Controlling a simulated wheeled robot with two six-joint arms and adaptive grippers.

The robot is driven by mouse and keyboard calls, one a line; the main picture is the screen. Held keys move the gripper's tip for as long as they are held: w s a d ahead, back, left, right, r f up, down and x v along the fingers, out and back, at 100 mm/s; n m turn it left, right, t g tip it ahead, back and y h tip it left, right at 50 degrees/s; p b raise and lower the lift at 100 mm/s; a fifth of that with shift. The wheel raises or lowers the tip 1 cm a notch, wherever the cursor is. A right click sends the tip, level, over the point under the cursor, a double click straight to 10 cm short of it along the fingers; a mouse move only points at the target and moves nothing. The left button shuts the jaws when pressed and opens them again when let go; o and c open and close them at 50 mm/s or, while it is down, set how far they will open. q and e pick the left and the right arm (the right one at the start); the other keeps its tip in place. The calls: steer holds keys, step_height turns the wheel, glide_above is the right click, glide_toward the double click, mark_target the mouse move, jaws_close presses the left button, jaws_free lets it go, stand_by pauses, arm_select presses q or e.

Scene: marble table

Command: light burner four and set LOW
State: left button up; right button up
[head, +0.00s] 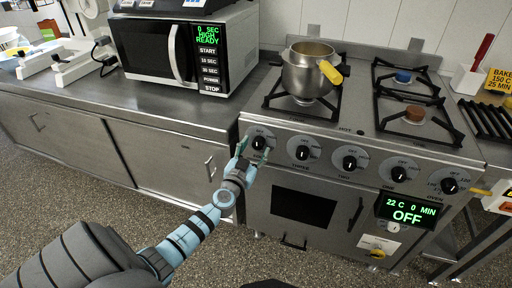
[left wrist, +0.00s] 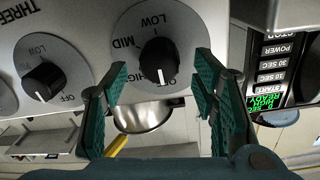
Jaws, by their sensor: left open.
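The burner four knob (head: 259,143) is the leftmost black knob on the stove front. It also shows in the left wrist view (left wrist: 157,60), on a grey dial with LOW, MID and HIGH lettering. My left gripper (head: 246,152) is open in front of this knob. In the wrist view its green fingers (left wrist: 158,76) stand on either side of the knob's lower part, apart from it as far as I can see. My right gripper is not in view.
The knob marked THREE (left wrist: 42,80) is close beside. A microwave (head: 160,48) is on the left counter. The oven display (head: 408,211) reads OFF.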

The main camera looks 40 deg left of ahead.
arm_select(q)
steer(key=shift+w+a, duration=0.2)
steer(key=shift+w, duration=0.5)
steer(key=shift+c, duration=0.4)
steer(key=c, duration=1.1)
